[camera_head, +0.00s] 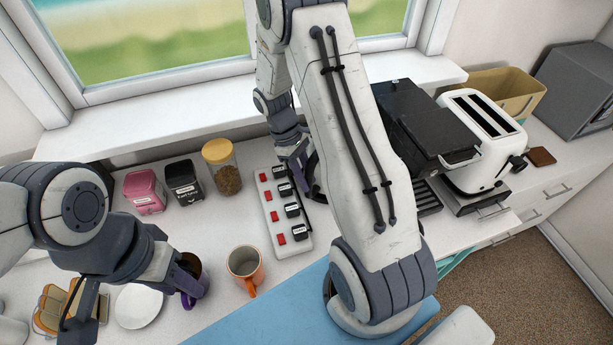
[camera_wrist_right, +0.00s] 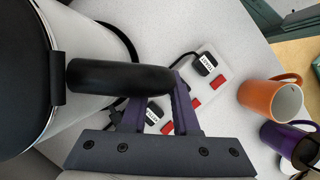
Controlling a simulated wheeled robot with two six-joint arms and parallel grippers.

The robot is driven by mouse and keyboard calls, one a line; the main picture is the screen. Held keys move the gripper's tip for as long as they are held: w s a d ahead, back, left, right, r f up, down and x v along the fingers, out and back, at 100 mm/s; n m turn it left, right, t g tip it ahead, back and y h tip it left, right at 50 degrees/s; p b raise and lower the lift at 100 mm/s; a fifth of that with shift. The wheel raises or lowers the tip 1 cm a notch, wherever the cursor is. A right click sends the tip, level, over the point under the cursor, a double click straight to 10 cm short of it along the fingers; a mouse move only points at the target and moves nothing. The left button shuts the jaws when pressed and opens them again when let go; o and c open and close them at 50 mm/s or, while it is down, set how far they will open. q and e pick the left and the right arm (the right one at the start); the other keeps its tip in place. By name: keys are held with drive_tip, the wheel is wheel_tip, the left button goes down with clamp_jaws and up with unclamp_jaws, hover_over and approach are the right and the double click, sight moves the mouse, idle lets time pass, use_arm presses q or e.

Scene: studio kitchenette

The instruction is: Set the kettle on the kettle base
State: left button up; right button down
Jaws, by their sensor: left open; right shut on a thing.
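The kettle shows in the right wrist view, with a white body (camera_wrist_right: 93,35), a dark lid and a black handle (camera_wrist_right: 115,77). My right gripper (camera_wrist_right: 162,105) is shut on that handle. In the head view my right gripper (camera_head: 298,158) is beside the power strip, and my own arm hides most or all of the kettle. I cannot make out the kettle base in either view, nor whether the kettle touches anything below. My left gripper (camera_head: 128,292) is open at the lower left, close to the purple mug (camera_head: 192,285).
A power strip (camera_head: 270,212) with red switches and plugs lies beside my right arm. An orange mug (camera_head: 245,265), jars (camera_head: 222,170), a white plate (camera_head: 138,306) and a toast rack (camera_head: 50,305) stand left. A coffee machine (camera_head: 428,125) and toaster (camera_head: 484,130) stand right.

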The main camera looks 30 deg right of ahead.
drive_tip(key=c, duration=0.9)
unclamp_jaws()
drive_tip(key=shift+c, duration=0.2)
drive_tip(key=p+v, duration=0.9)
drive_tip(key=v, duration=0.2)
drive_tip(key=shift+w+f, duration=0.1)
